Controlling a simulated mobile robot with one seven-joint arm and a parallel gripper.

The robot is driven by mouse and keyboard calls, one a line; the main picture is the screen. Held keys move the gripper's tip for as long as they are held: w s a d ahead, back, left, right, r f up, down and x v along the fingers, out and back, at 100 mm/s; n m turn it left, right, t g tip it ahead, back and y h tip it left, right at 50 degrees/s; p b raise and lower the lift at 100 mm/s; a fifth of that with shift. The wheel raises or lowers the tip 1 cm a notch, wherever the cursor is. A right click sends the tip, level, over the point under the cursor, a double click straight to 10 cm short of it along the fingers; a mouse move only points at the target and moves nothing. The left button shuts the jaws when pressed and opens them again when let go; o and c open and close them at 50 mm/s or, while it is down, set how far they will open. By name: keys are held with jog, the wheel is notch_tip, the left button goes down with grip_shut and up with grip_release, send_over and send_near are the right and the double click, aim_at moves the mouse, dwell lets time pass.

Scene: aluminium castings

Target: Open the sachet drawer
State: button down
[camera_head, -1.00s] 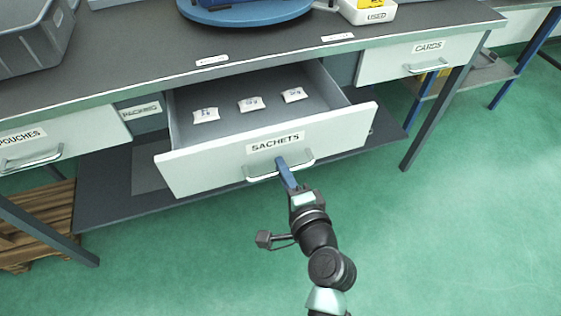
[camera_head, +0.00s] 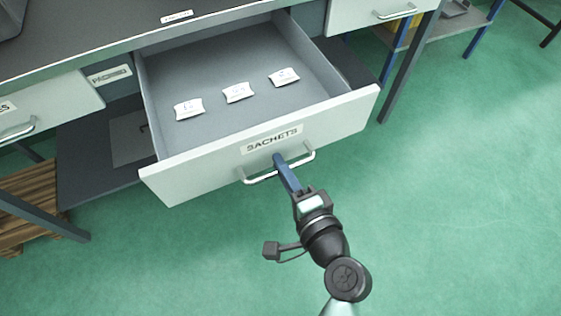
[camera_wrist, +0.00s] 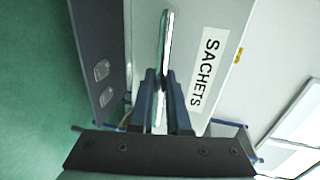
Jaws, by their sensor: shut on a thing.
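The sachet drawer (camera_head: 215,165) is pulled well out of the bench, with a white front labelled SACHETS. Three white sachets (camera_head: 237,92) lie in a row on its grey floor. My gripper (camera_head: 280,162) has its blue fingers shut on the drawer's bar handle (camera_head: 302,161). In the wrist view, my gripper (camera_wrist: 162,85) pinches the handle (camera_wrist: 165,50) beside the SACHETS label (camera_wrist: 205,72). The exact contact on the handle is partly hidden by the fingers.
The bench top (camera_head: 95,40) is above. A shut drawer (camera_head: 45,115) is at the left and another shut drawer (camera_head: 375,8) at the upper right. A bench leg (camera_head: 405,70) stands right of the open drawer. A wooden pallet (camera_head: 30,205) is lower left. Green floor in front is clear.

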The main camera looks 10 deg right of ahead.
jog(key=c, duration=0.9)
grip_release()
jog(key=v, duration=1.3)
jog(key=shift+p, duration=0.4)
